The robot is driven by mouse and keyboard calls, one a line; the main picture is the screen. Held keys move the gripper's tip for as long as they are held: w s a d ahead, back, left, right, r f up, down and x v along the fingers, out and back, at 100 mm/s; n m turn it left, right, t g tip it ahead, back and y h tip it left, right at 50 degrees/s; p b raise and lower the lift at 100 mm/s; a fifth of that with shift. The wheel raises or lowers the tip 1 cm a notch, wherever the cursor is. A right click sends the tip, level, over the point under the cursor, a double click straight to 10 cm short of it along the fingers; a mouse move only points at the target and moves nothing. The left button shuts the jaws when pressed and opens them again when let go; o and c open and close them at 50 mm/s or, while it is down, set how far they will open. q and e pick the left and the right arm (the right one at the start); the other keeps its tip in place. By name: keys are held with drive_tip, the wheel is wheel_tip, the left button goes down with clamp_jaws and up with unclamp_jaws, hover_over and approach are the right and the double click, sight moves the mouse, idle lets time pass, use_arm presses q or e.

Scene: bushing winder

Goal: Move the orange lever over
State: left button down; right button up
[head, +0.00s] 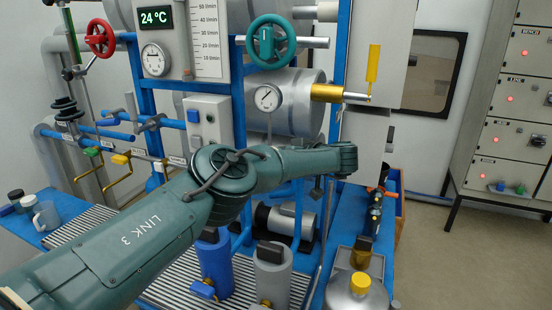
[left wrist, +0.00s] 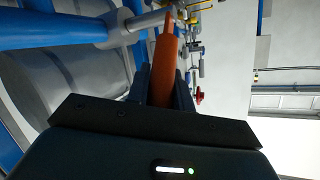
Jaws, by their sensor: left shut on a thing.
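The orange lever (left wrist: 165,55) shows in the left wrist view, running from a grey pipe fitting at the top down between my fingers. My left gripper (left wrist: 162,84) is shut on it, with one dark finger on each side. In the head view, my left arm crosses the middle of the picture. Its gripper and the orange lever cannot be made out there, and seem hidden behind the arm. My right gripper is in neither view.
A large grey tank (left wrist: 80,72) and a blue pipe (left wrist: 50,30) lie close left of the lever. In the head view, a teal handwheel (head: 270,42), a gauge (head: 267,98) and a yellow lever (head: 373,64) stand above my arm. Grey cabinets (head: 515,100) stand at the right.

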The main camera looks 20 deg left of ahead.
use_arm(q)
drive_tip(key=c, duration=1.2)
unclamp_jaws()
drive_tip(key=shift+c, duration=0.2)
drive_tip(key=b+v, duration=0.1)
drive_tip(key=v, duration=1.2)
drive_tip(key=shift+b, duration=0.4)
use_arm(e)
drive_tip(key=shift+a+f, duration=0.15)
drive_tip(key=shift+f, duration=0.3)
use_arm(q)
drive_tip(key=shift+d, duration=0.15)
